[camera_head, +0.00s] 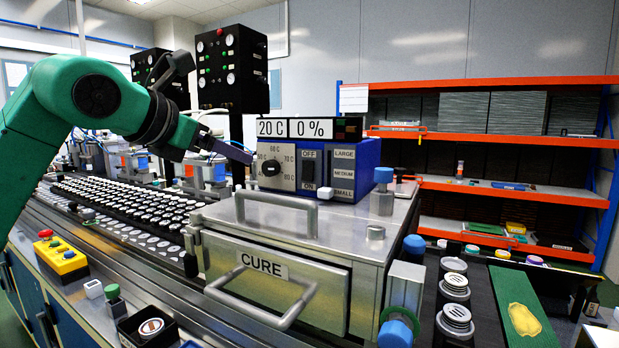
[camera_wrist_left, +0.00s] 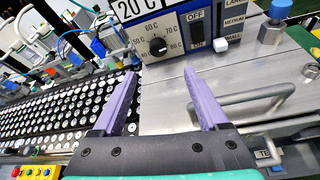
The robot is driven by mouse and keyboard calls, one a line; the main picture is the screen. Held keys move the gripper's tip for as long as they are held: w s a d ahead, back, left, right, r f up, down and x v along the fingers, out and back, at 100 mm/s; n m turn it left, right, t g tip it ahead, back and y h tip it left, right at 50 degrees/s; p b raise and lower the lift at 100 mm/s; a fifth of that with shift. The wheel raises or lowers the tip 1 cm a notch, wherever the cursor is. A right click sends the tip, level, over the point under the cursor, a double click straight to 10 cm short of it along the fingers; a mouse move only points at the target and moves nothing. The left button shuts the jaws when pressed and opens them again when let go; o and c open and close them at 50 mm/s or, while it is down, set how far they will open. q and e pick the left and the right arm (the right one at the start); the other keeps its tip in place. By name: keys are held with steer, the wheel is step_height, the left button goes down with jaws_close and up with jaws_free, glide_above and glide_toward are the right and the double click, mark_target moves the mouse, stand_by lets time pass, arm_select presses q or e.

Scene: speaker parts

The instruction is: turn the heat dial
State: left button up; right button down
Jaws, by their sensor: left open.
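The heat dial (camera_head: 271,168) is a black round knob on a grey plate marked in degrees C, on the front of the blue control box (camera_head: 367,153). In the left wrist view the dial (camera_wrist_left: 157,46) shows beyond the fingertips, with marks including 60, 70 and 80 around it. My left gripper (camera_head: 247,156) is open beside the dial in the head view. Its two purple fingers (camera_wrist_left: 162,74) are apart, with nothing between them, and do not visibly touch the dial. The display (camera_head: 271,128) above reads 20 C. My right gripper is not in view.
The box stands on a metal cure oven with a top handle (camera_head: 277,212) and a front drawer handle (camera_head: 262,300). An OFF/ON switch (camera_head: 310,168) sits right of the dial. A conveyor (camera_head: 120,215) full of small round parts runs to the left.

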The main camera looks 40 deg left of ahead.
mark_target(267, 168)
arm_select(q)
steer(key=p+x, duration=0.2)
steer(key=x, duration=0.2)
steer(key=p+x, duration=0.3)
steer(key=x, duration=0.2)
steer(key=p+x, duration=0.2)
steer(key=x, duration=0.2)
steer(key=shift+w+a+r, duration=0.15)
steer(key=shift+w+a, duration=0.05)
steer(key=shift+a, duration=0.1)
steer(key=shift+w+f+p, duration=0.3)
steer(key=shift+f, duration=0.15)
jaws_close()
